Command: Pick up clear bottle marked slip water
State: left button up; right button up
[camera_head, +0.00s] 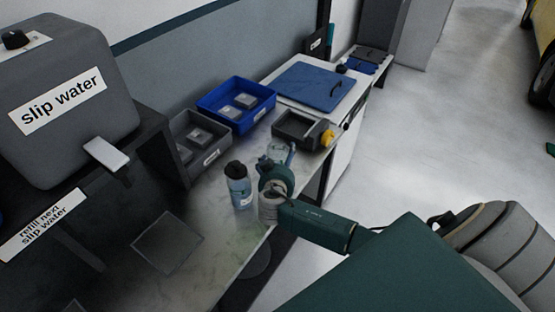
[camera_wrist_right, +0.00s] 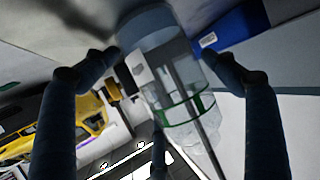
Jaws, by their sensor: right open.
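In the head view a small bottle (camera_head: 239,188) with a black cap and bluish body stands upright on the worktop; its label is too small to read. My right gripper (camera_head: 278,157) is just right of it, and a pale clear thing beyond the gripper is partly hidden. In the right wrist view a clear bottle (camera_wrist_right: 185,108) with green bands lies between the two dark fingers of my open right gripper (camera_wrist_right: 157,53). The fingers stand apart on either side of it; contact is not clear. I cannot tell which head-view object this is. My left gripper is not in view.
A grey tank (camera_head: 60,120) labelled "slip water" stands at the left on a dark stand. A grey bin (camera_head: 215,150), blue bin (camera_head: 262,112) and dark tray (camera_head: 300,140) sit behind. A blue board (camera_head: 310,85) lies farther back. Front worktop is mostly clear.

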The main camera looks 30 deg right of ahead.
jog(key=shift+c, duration=0.5)
jog(key=c, duration=0.9)
jog(key=shift+r, duration=0.1)
